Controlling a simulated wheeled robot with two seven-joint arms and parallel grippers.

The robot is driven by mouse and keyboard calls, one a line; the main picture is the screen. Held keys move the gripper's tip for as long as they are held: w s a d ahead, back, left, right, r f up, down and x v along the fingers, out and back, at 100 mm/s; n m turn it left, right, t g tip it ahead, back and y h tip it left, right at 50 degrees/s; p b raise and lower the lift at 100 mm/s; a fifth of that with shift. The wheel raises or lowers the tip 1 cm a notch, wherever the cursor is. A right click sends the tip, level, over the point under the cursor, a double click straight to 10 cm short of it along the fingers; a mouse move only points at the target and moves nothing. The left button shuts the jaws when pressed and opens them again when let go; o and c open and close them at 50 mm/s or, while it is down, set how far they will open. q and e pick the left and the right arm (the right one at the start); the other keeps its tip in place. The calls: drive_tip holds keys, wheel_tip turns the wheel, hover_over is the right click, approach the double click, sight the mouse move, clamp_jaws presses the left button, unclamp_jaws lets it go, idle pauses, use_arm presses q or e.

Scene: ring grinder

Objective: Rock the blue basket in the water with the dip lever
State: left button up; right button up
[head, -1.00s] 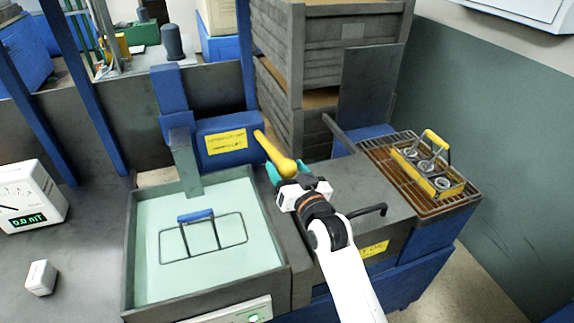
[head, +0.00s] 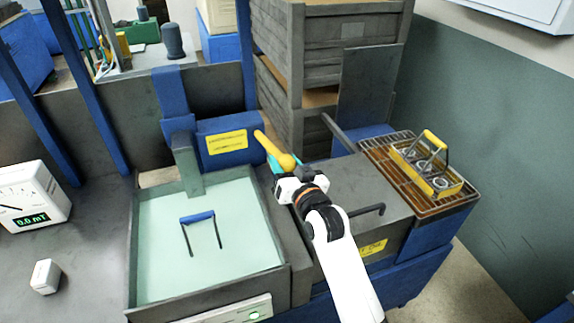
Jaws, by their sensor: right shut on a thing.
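The blue basket (head: 197,217) is in the tank (head: 281,285) of pale green water at the lower left of the middle. Only its blue-topped handle and two dark uprights show; the rest is hidden under the cloudy water. The dip lever (head: 270,146) is yellow with a rounded knob and slopes down to the right from a blue box (head: 205,128) behind the tank. My right gripper (head: 284,166) is shut on the lever at its knob end, by the tank's right rear corner. My left gripper is not in view.
A yellow basket (head: 428,175) with metal rings stands on a wire rack (head: 385,163) at the right. A dark bent handle (head: 368,210) is beside my right arm. A meter (head: 30,197) and a small white block (head: 45,276) are at the left.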

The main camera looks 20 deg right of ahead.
use_arm(q)
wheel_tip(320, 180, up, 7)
drive_tip(key=p, duration=0.5)
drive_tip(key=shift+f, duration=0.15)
use_arm(e)
drive_tip(key=w+r, duration=0.5)
drive_tip(key=r, duration=0.5)
drive_tip(key=shift+w, duration=0.1)
drive_tip(key=o, duration=1.3)
drive_tip(key=shift+a, duration=0.1)
drive_tip(key=shift+o, duration=0.3)
drive_tip(key=shift+w+f, duration=0.1)
drive_tip(key=shift+f, duration=0.15)
drive_tip(key=shift+s+f, duration=0.1)
drive_tip(key=shift+s, duration=0.35)
use_arm(q)
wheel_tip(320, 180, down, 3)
drive_tip(key=b, duration=0.3)
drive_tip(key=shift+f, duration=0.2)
use_arm(e)
drive_tip(key=s+d, duration=0.1)
drive_tip(key=s, duration=1)
drive_tip(key=shift+d, duration=0.15)
